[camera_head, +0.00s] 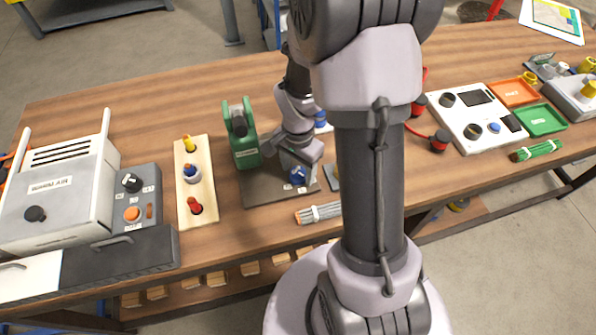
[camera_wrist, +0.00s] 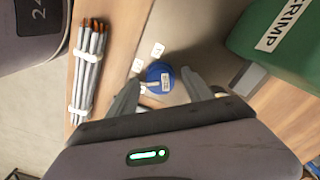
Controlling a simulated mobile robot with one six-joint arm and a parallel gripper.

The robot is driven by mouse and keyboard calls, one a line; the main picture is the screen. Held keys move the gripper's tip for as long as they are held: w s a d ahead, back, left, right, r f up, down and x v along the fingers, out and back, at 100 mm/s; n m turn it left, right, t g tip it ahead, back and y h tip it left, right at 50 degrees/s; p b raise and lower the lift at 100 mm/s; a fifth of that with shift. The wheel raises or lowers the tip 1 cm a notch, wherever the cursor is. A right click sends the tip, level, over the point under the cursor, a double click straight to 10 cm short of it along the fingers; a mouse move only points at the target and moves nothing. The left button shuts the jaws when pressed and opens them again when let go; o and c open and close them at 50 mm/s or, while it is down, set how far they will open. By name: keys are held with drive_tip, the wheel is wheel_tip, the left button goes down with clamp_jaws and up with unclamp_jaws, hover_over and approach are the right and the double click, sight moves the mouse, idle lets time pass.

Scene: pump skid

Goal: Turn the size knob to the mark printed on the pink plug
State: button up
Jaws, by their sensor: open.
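The blue size knob (camera_head: 298,176) stands on the grey-brown base plate (camera_head: 262,194) of the green crimp press (camera_head: 241,140). In the wrist view the knob (camera_wrist: 160,77) shows a pale pointer bar and a small white label. Two small white mark tags (camera_wrist: 157,50) lie beside it; their print is too small to read surely. My gripper (camera_wrist: 162,80) is open, with one finger on each side of the knob. I cannot tell whether the fingers touch it. I cannot make out a pink plug in either view.
A bundle of grey wires (camera_head: 318,213) lies near the table's front edge. A wooden rack (camera_head: 205,180) with yellow, blue and red plugs stands to the left, beyond it a grey control box (camera_head: 140,190). A white panel (camera_head: 470,118) and orange and green trays are at right.

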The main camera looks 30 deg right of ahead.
clamp_jaws()
drive_tip(key=shift+n, duration=0.3)
drive_tip(key=shift+n+p, duration=0.7)
drive_tip(key=shift+n, duration=2)
unclamp_jaws()
